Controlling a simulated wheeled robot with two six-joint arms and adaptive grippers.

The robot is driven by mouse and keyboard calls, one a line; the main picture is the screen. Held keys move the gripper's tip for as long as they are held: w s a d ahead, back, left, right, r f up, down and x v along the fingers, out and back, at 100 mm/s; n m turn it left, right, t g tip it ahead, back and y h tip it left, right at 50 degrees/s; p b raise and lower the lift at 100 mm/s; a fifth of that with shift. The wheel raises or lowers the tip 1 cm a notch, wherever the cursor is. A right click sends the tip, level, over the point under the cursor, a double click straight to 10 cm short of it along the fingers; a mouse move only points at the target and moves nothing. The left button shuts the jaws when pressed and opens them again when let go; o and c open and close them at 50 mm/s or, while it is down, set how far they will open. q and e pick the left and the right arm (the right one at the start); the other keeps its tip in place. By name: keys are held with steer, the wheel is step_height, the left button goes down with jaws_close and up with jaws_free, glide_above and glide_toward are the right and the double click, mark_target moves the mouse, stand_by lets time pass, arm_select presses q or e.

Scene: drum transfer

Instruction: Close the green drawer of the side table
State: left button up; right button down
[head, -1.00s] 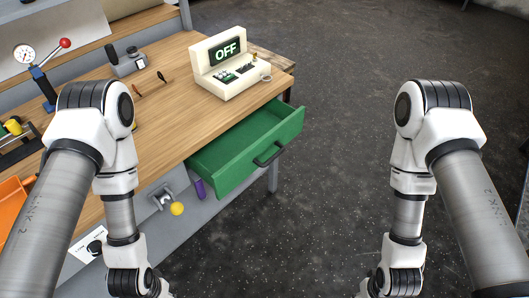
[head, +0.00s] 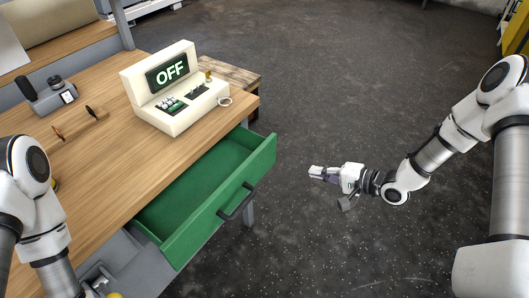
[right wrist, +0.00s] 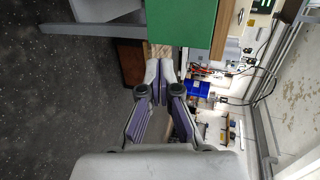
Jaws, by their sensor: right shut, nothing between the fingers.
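The green drawer (head: 190,228) of the wooden-topped side table (head: 95,165) is pulled out and looks empty inside. Its front carries a dark handle (head: 236,201). My right gripper (head: 318,173) is shut and empty. It is to the right of the drawer front, apart from it, pointing left toward it. In the right wrist view the shut fingers (right wrist: 160,62) show with the green drawer (right wrist: 182,20) ahead at the top. My left arm enters at the lower left of the head view, but its gripper is outside the frame.
A grey device (head: 48,96) stands farther left. A wooden pallet (head: 232,77) lies behind the table.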

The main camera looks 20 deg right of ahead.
steer(key=d, duration=0.1)
steer(key=b, duration=0.2)
glide_toward(272, 154)
steer(key=shift+t, duration=0.4)
steer(key=x, duration=0.3)
steer(key=f+x, duration=0.1)
steer(key=x, duration=0.1)
steer(key=shift+a, duration=0.35)
steer(key=shift+w+a, duration=0.4)
steer(key=shift+w, duration=0.1)
arm_select(q)
steer(key=f, duration=0.1)
steer(key=s+f, duration=0.1)
steer(key=f, duration=0.1)
steer(key=shift+a, duration=0.1)
